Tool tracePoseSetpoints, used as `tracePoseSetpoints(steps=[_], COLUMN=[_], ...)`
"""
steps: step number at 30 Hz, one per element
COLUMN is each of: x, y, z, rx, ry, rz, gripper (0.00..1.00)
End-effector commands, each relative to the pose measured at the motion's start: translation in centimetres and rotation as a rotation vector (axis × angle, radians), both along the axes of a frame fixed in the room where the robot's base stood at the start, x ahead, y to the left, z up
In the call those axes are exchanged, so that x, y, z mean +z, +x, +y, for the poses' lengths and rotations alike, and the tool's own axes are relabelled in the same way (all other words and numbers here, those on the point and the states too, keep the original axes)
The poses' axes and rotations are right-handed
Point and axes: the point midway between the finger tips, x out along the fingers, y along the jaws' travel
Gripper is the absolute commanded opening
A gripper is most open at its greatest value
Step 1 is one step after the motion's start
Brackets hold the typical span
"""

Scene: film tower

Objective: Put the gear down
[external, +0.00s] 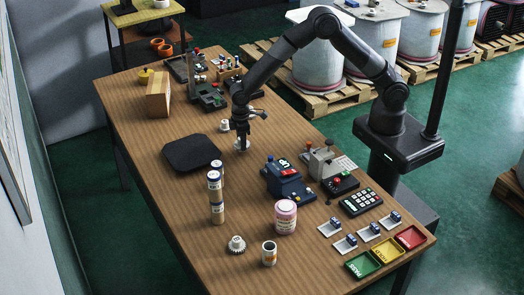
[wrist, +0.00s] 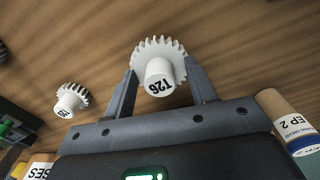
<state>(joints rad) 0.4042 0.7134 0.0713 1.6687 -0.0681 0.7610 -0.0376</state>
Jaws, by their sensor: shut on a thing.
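A white toothed gear (external: 242,146) with a hub marked 126 is at my gripper (external: 241,139), over the middle of the wooden table. In the wrist view the gear (wrist: 160,50) sits between the two fingers of my gripper (wrist: 160,82), which are shut on it. The gear is at or just above the table top; I cannot tell whether it touches. A second white gear (external: 223,126) stands apart on the table beside my gripper and also shows at left in the wrist view (wrist: 71,99). A third gear (external: 237,244) lies near the table's front left.
A dark mat (external: 191,153) lies left of my gripper. A blue device (external: 287,182), a pink jar (external: 285,217) and a cardboard box (external: 158,96) also stand on the table (external: 155,190). Bare wood surrounds the held gear.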

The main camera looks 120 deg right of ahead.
Motion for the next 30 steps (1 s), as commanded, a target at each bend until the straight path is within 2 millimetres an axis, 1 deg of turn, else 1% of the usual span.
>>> tracePoseSetpoints(steps=[1,4,15,16,23,24,30], x=[-1.0,-2.2,-2.7,-2.7,-2.6,-2.6,-2.6], y=[-0.1,-0.1,0.0,0.0,0.0,0.0,0.0], z=[0.0,0.0,0.0,0.0,0.0,0.0,0.0], rx=[0.0,-0.001,0.0,0.0,0.0,0.0,0.0], ry=[0.002,0.001,0.0,0.0,0.0,0.0,0.0], rz=[0.003,0.002,0.001,0.001,0.001,0.001,0.0], gripper=[0.28,0.28,0.28,0.53,0.72,0.73,0.73])
